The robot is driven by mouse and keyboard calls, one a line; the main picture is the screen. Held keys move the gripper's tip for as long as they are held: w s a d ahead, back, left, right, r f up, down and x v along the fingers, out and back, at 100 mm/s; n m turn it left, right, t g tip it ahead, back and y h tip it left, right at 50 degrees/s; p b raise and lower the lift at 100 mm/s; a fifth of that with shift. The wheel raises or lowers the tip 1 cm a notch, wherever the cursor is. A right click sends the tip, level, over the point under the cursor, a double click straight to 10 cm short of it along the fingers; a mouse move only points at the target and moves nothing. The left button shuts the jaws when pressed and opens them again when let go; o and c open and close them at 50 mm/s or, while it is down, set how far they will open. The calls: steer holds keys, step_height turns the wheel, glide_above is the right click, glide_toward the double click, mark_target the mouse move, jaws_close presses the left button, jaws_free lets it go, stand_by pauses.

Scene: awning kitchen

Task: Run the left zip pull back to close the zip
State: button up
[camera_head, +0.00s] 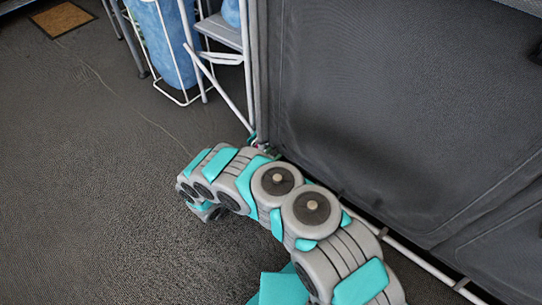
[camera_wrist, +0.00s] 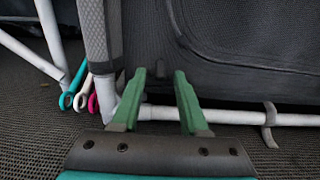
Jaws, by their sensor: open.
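My gripper (camera_wrist: 160,92) shows in the wrist view with its two green fingers apart and nothing between them. The fingers point at the lower edge of a dark grey fabric panel (camera_wrist: 245,45), just above a white bottom rail (camera_wrist: 235,116). A curved seam runs up the fabric beyond the right finger; I cannot tell whether it is the zip. No zip pull can be made out clearly. In the head view the same dark panel (camera_head: 390,100) fills the right side. My arm covers its lower left corner and most of the gripper there.
Teal (camera_wrist: 67,100), white (camera_wrist: 81,100) and pink (camera_wrist: 93,102) looped pieces stand left of the grey post (camera_wrist: 98,35). In the head view, a white-framed rack with a blue bag (camera_head: 163,40) and a step (camera_head: 220,30) stand beyond. The carpet at left is clear up to a brown mat (camera_head: 62,19).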

steer(key=shift+a, duration=0.1)
steer(key=p+v, duration=0.1)
steer(key=v, duration=0.6)
steer(key=shift+s+a, duration=0.2)
steer(key=shift+s, duration=0.15)
